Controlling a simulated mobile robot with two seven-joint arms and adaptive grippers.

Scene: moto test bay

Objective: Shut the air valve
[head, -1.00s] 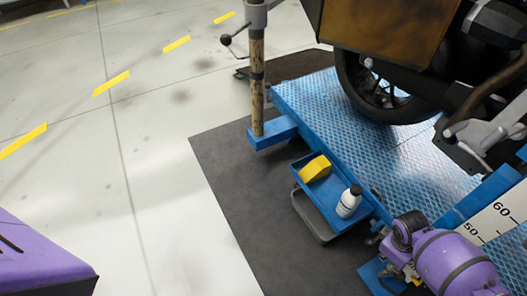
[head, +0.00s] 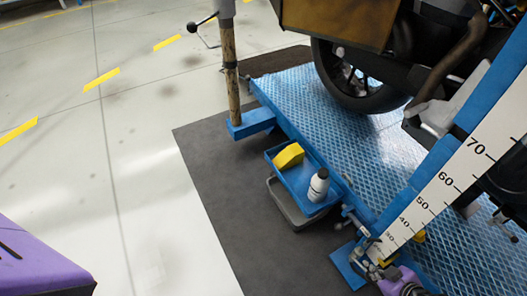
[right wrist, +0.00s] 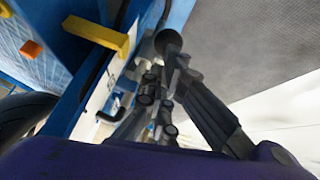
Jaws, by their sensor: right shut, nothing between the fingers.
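A yellow lever-like bar (right wrist: 95,35), which I take for the air valve's handle, sticks out from the blue post in the right wrist view. A yellow piece (head: 418,237) shows beside the scale plate in the head view; I cannot tell if it is the same part. My right gripper (right wrist: 170,55) is shut and empty, to the right of the yellow bar and apart from it in the picture. In the head view my right gripper (head: 371,265) is small and partly hidden near the post's foot. My left gripper is not in view.
A blue post with a numbered white scale (head: 455,172) rises beside the blue tread platform (head: 290,92), which carries a motorcycle wheel (head: 350,75). A blue tray (head: 303,188) holds a white bottle (head: 318,184) and a yellow block (head: 288,156). The dark mat (head: 215,165) has clear room on the left.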

